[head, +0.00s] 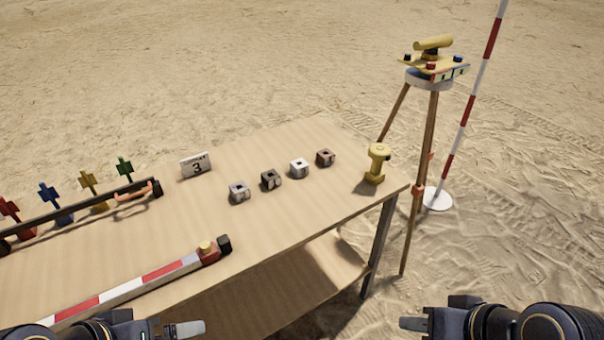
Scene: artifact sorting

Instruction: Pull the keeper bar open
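A long dark bar (75,212), which looks like the keeper bar, runs along the left part of the table in front of several coloured upright tags. A copper-orange handle (133,192) sits near its right end. My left gripper (186,329) is at the bottom left edge of the view, in front of the table and well apart from the bar and handle. My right gripper (414,324) is at the bottom right, over the sand and far from the bar. Both grippers show edge-on and cut off, so their finger gaps are hidden. I see nothing held.
A red-and-white bar (125,290) with a yellow knob lies along the table's (240,226) front edge. Several small blocks (270,180), a "3" sign (196,166) and a yellow spool-shaped piece (376,164) stand behind. A tripod (431,120) and striped pole (470,105) stand right of the table.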

